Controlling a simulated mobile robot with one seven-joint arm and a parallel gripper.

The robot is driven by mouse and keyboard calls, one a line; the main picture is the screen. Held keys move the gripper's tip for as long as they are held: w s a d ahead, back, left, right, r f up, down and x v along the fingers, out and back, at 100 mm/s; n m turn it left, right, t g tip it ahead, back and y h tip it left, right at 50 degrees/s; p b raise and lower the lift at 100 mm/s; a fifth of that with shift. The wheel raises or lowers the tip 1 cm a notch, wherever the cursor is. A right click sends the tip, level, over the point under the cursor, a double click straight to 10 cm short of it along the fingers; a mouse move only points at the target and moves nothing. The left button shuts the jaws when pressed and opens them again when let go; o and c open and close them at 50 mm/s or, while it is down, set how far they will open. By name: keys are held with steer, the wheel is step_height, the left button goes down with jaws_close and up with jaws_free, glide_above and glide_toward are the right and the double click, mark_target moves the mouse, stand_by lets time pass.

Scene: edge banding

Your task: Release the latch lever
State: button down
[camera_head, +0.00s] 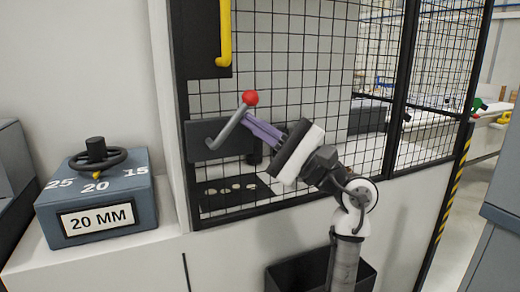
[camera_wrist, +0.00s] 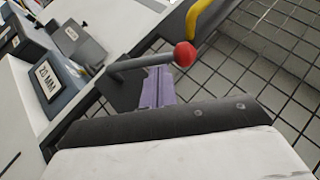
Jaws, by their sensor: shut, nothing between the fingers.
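The latch lever is a grey bent rod with a red ball knob (camera_head: 250,98). It rises from a dark grey block (camera_head: 205,130) on the mesh guard, tilted up to the right. In the wrist view the lever's rod (camera_wrist: 140,61) runs across the picture to the red knob (camera_wrist: 184,54). My gripper (camera_head: 247,122) has purple fingers, shut and empty, with the tips close beside the rod just below the knob. In the wrist view the fingers (camera_wrist: 157,85) appear just under the rod. I cannot tell whether they touch it.
A yellow handle (camera_head: 225,40) hangs above the lever on a black panel. A blue-grey box with a handwheel (camera_head: 97,157) and a "20 MM" label stands at left. A black wire-mesh guard (camera_head: 300,70) stands behind my gripper. An open dark bin (camera_head: 285,278) is below my arm.

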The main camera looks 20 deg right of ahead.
steer(key=shift+a+r+n+g+b, duration=0.25)
steer(key=shift+r+n+g, duration=0.1)
steer(key=shift+n+g, duration=0.15)
steer(key=shift+a+r+n+g+b, duration=0.1)
steer(key=shift+r+n+g+b, duration=0.1)
steer(key=shift+r+n+g, duration=0.3)
steer(key=shift+f+h, duration=0.1)
steer(key=shift+h, duration=0.2)
steer(key=shift+f, duration=0.2)
